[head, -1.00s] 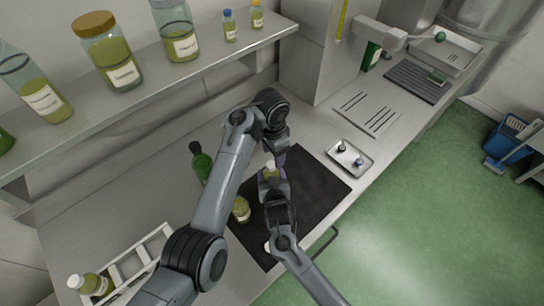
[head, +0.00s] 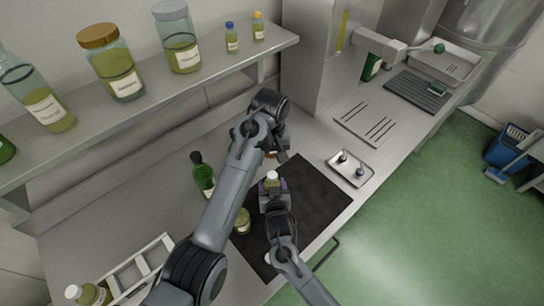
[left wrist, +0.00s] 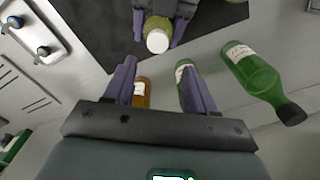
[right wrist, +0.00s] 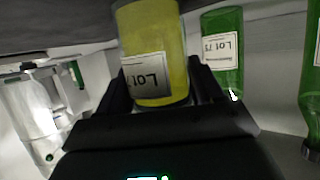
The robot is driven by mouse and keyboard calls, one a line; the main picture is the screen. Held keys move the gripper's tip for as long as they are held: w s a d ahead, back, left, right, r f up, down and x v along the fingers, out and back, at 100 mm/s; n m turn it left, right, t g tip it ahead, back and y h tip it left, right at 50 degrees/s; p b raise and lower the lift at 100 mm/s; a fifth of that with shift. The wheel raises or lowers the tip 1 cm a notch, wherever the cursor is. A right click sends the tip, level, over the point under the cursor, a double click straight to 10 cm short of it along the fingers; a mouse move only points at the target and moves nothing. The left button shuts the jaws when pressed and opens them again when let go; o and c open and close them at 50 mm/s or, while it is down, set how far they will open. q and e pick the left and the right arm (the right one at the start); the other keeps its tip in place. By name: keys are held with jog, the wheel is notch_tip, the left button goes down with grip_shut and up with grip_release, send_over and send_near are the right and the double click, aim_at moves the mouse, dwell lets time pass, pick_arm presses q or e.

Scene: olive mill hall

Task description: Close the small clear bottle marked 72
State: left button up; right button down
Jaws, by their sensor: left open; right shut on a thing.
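A small clear bottle of yellow-green oil (head: 271,184) stands upright in my right gripper (head: 273,194), which is shut around its body. A white cap (left wrist: 157,41) sits on its mouth; how tight it is I cannot tell. In the right wrist view the bottle (right wrist: 152,45) shows a label starting "Lot 7", the rest unclear. My left gripper (head: 277,152) is open and empty, behind the bottle and apart from it. Its two spread fingers (left wrist: 158,85) show in the left wrist view, with the capped bottle beyond them.
A metal tray (head: 339,165) with two small stoppers lies right of the dark mat (head: 315,196). A green bottle (head: 204,178) and another oil bottle (head: 243,221) stand to the left. A white rack (head: 142,270) is front left. A shelf with jars runs above.

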aim_at(272, 175)
pick_arm(q)
jog(key=shift+s+d+r+n, duration=0.1)
jog(key=shift+s+d+n, duration=0.05)
jog(key=shift+n, duration=0.45)
jog(key=shift+s+d+r+n, duration=0.1)
jog(key=shift+s+n, duration=0.05)
jog(key=shift+n, duration=0.45)
pick_arm(e)
jog(key=shift+d+f, duration=0.1)
jog(key=shift+f, duration=0.05)
pick_arm(q)
jog(key=shift+f, duration=0.2)
jog(key=shift+f, duration=3.9)
grip_shut()
jog(key=shift+o, duration=0.5)
grip_release()
notch_tip(272, 175, up, 12)
